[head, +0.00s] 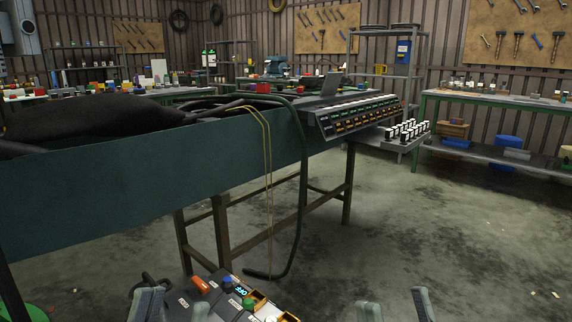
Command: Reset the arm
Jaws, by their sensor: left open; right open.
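My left gripper (174,303) shows at the bottom edge, left of centre. Its two fingers stand apart, and it is open. My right gripper (396,306) shows at the bottom edge, right of centre. It is open too, with bare floor between its fingers. Only the finger ends of both grippers show, and the arms are out of view. I see nothing held in either gripper.
A control box (215,300) with coloured buttons lies beside my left gripper. A long dark bench (130,165) crosses the left, with a hanging black hose (304,190) and a sloped panel (352,117). A small tray (402,142) adjoins it. Open floor (470,230) lies right.

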